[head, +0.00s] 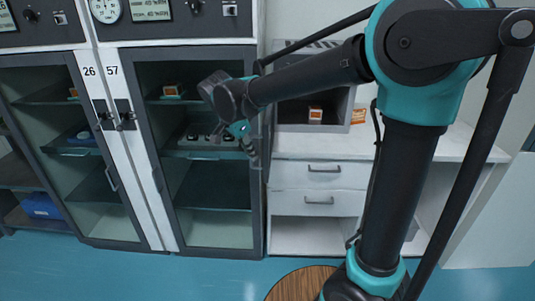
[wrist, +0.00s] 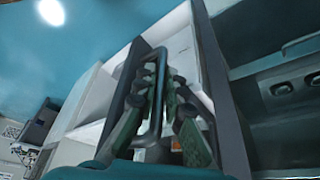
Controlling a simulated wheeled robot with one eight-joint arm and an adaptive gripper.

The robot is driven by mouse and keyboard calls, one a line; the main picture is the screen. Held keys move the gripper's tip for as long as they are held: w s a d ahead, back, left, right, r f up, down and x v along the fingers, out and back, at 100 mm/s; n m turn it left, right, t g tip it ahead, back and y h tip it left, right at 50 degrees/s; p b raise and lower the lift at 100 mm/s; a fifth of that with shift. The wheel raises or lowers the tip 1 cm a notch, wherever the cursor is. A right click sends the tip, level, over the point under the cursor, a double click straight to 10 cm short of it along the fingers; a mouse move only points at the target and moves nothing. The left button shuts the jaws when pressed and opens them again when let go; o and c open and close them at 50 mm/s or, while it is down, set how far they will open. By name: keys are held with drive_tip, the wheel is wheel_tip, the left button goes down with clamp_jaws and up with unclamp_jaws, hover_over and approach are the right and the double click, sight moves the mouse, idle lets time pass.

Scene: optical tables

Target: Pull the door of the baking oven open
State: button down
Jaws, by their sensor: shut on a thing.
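My gripper (head: 252,158) is to the left of this box, in front of the right side of the glass cabinet. In the wrist view my gripper (wrist: 158,98) has its green-padded fingers on both sides of a dark loop handle (wrist: 161,62) and is shut on it. My arm hides part of the oven, and the door's angle is hard to judge.
Tall glass-door cabinets marked 26 and 57 (head: 205,190) stand at the left, with items on their shelves. White drawers (head: 320,175) are under the counter. An orange item (head: 358,116) lies right of the oven. The blue floor (head: 180,275) in front is mostly clear.

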drive_tip(key=shift+w+a, duration=0.25)
drive_tip(key=shift+a, duration=0.6)
drive_tip(key=shift+w+a, duration=0.25)
drive_tip(key=shift+a, duration=0.6)
drive_tip(key=shift+w+a, duration=0.25)
drive_tip(key=shift+a, duration=0.6)
drive_tip(key=c, duration=1.6)
unclamp_jaws()
drive_tip(key=v, duration=1.2)
drive_tip(key=shift+s+d, duration=0.1)
